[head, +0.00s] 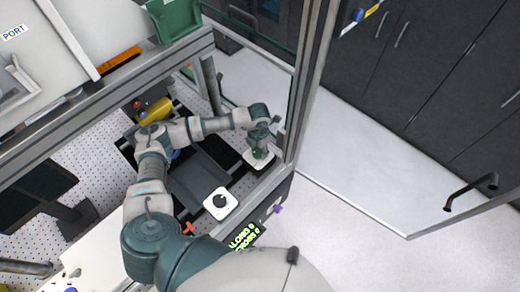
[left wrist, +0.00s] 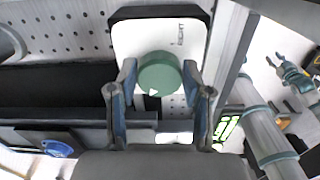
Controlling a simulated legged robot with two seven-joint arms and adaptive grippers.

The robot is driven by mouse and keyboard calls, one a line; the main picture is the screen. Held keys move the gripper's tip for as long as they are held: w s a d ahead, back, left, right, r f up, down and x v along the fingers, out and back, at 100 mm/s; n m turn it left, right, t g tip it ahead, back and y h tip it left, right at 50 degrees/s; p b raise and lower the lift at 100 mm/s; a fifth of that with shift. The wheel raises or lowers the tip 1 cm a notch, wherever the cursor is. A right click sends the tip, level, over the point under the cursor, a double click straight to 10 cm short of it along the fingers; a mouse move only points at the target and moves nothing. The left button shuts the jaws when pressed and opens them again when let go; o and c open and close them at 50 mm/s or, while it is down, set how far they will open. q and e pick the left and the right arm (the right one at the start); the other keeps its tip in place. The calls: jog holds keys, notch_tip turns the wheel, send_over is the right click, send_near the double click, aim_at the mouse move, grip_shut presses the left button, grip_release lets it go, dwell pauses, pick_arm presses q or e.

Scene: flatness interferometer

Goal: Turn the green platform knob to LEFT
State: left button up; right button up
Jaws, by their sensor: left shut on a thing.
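The green platform knob (left wrist: 160,72) is a round knob on a white plate (left wrist: 128,38) with the word RIGHT on its upper right in the left wrist view. A small white pointer mark shows on the knob's lower edge, slightly left of its middle. My left gripper (left wrist: 160,80) has one finger on each side of the knob and is shut on it. In the head view my left gripper (head: 259,151) reaches down to the white plate (head: 252,164) beside the frame post, and covers the knob there. My right gripper does not show in either view.
A second white plate with a black knob (head: 220,202) lies nearer me in the head view. A metal frame post (head: 300,95) stands right beside my left gripper. A glowing green display (head: 243,236) is at the front. An open glass door (head: 370,170) extends to the right.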

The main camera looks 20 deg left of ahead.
pick_arm(q)
jog(key=n, duration=0.1)
jog(key=n+b, duration=0.1)
jog(key=shift+s+a+f+n+b, duration=0.1)
jog(key=shift+s+f+n+b, duration=0.1)
jog(key=shift+f+n+b, duration=0.15)
jog(key=n+b, duration=0.1)
jog(key=n, duration=0.2)
jog(key=shift+n, duration=0.35)
jog(key=n+b, duration=0.1)
jog(key=n, duration=0.3)
jog(key=shift+b, duration=0.3)
jog(key=shift+n, duration=0.8)
jog(key=shift+r, duration=0.1)
jog(key=o, duration=1.1)
jog(key=shift+o, duration=0.3)
jog(key=shift+a+r, duration=0.1)
